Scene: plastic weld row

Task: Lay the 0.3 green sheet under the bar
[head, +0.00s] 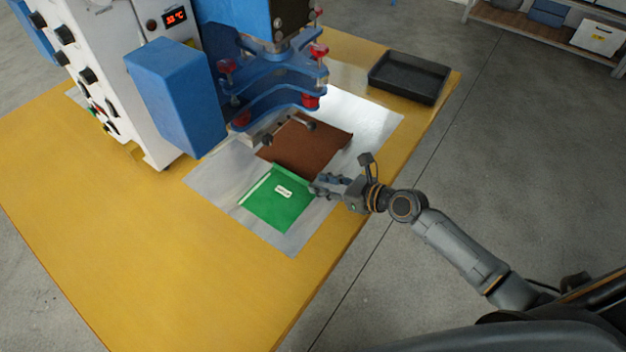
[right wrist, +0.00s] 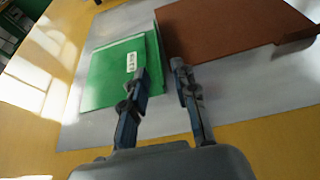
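The green sheet (head: 278,205) lies on the shiny metal plate, in front of the press, with a white label whose print I cannot read. A raised strip runs along its edge beside the brown mat. It also shows in the right wrist view (right wrist: 105,80). The press's bar (head: 262,128) sits behind it, over the far part of the brown mat. My right gripper (head: 318,188) is at the sheet's right corner. In the right wrist view its fingers (right wrist: 160,72) are apart, with the sheet's edge just beyond them; contact is unclear. My left gripper is out of view.
The brown mat (head: 308,146) lies against the green sheet's far edge. The metal plate (head: 215,178) rests on the yellow table (head: 130,240). The blue and white press fills the back left. A black tray (head: 410,76) stands at the back right. The table's front is clear.

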